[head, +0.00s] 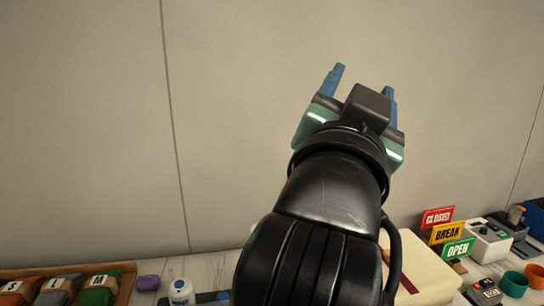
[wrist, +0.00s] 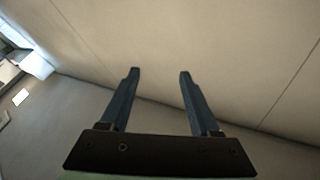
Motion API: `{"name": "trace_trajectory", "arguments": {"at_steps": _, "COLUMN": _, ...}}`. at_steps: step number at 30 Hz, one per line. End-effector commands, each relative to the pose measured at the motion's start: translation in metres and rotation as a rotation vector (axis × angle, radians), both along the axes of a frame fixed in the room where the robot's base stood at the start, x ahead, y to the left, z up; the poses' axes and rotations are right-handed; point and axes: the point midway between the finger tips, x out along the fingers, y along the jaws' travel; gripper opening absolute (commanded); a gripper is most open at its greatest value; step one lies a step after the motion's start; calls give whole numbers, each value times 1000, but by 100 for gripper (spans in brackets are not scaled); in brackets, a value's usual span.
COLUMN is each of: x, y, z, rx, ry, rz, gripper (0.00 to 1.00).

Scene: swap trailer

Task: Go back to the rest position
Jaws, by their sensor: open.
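My gripper (head: 362,80) is raised high in front of the plain wall in the head view, well above the counter. Its two blue fingers stand apart with nothing between them. In the wrist view the gripper (wrist: 158,75) is also open and empty, with only bare wall and ceiling-like panels beyond it. My black arm hides part of the counter's middle in the head view.
The counter (head: 205,266) runs along the bottom. A wooden tray (head: 122,290) with coloured blocks is at left, beside a purple item (head: 147,282) and a white bottle (head: 181,291). Signs (head: 448,234), a cream box (head: 425,272) and teal cup (head: 514,283) are at right.

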Motion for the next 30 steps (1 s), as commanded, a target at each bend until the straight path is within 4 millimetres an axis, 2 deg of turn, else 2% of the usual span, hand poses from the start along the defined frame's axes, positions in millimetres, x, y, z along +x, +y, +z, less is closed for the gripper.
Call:
{"name": "trace_trajectory", "arguments": {"at_steps": 1, "x": -23, "y": 17, "z": 17, "rx": -119, "ry": -84, "rz": 25, "gripper": 63}}
{"name": "trace_trajectory", "arguments": {"at_steps": 3, "x": -53, "y": 44, "z": 37, "rx": -254, "ry": -196, "rz": 67, "gripper": 63}}
{"name": "trace_trajectory", "arguments": {"at_steps": 8, "x": -129, "y": 101, "z": 63, "rx": -466, "ry": -431, "rz": 150, "gripper": 63}}
{"name": "trace_trajectory", "arguments": {"at_steps": 9, "x": -122, "y": 99, "z": 89, "rx": -455, "ry": -417, "rz": 148, "gripper": 63}}
{"name": "trace_trajectory", "arguments": {"at_steps": 18, "x": -120, "y": 98, "z": 171, "rx": -450, "ry": -413, "rz": 147, "gripper": 63}}
{"name": "trace_trajectory", "arguments": {"at_steps": 21, "x": -120, "y": 98, "z": 189, "rx": -449, "ry": -412, "rz": 148, "gripper": 63}}
{"name": "trace_trajectory", "arguments": {"at_steps": 24, "x": -119, "y": 98, "z": 198, "rx": -449, "ry": -412, "rz": 148, "gripper": 63}}
{"name": "trace_trajectory", "arguments": {"at_steps": 30, "x": -119, "y": 98, "z": 200, "rx": -449, "ry": -412, "rz": 148, "gripper": 63}}
